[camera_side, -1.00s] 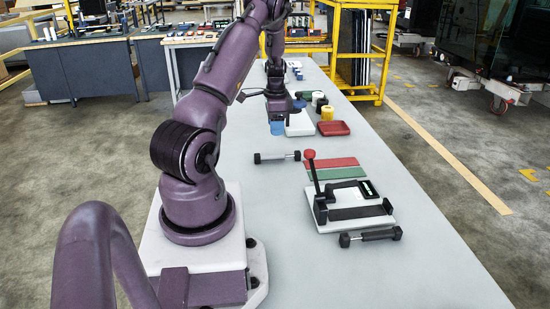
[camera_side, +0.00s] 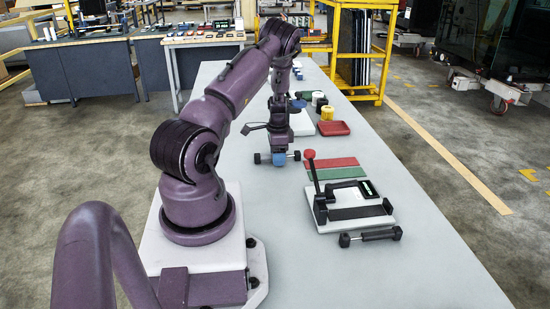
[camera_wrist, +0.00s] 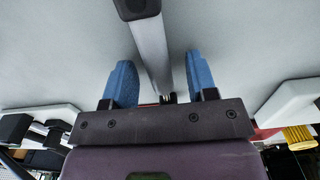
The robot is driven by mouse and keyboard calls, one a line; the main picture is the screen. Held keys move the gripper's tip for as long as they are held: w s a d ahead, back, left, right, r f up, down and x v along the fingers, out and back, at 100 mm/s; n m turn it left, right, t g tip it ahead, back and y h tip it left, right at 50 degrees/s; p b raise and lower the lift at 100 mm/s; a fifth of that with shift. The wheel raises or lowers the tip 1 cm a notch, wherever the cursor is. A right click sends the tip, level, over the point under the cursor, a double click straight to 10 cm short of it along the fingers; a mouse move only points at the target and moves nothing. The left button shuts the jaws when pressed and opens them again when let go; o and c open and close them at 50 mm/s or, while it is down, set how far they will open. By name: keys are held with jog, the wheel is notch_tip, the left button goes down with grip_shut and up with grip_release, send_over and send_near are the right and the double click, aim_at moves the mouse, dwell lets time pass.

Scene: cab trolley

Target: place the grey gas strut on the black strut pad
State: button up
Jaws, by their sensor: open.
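The grey gas strut has a light rod and black ends. It lies crosswise on the table, and its rod (camera_side: 268,158) shows on both sides of my gripper (camera_side: 280,160) in the side view. In the wrist view the grey rod (camera_wrist: 150,48) runs between the two blue fingers of my gripper (camera_wrist: 160,84), with a gap on each side. My gripper is open around the strut, pointing down. A flat black strip (camera_side: 360,212) lies on a white board at the right; I cannot tell for sure that it is the strut pad.
Red (camera_side: 331,162) and green (camera_side: 334,173) flat strips lie right of my gripper. The white board (camera_side: 385,221) carries an upright lever with a red knob (camera_side: 309,154). A darker strut (camera_side: 371,236) lies in front of it. A red tray (camera_side: 333,128) is farther back.

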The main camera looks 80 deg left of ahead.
grip_shut()
dwell(1.4)
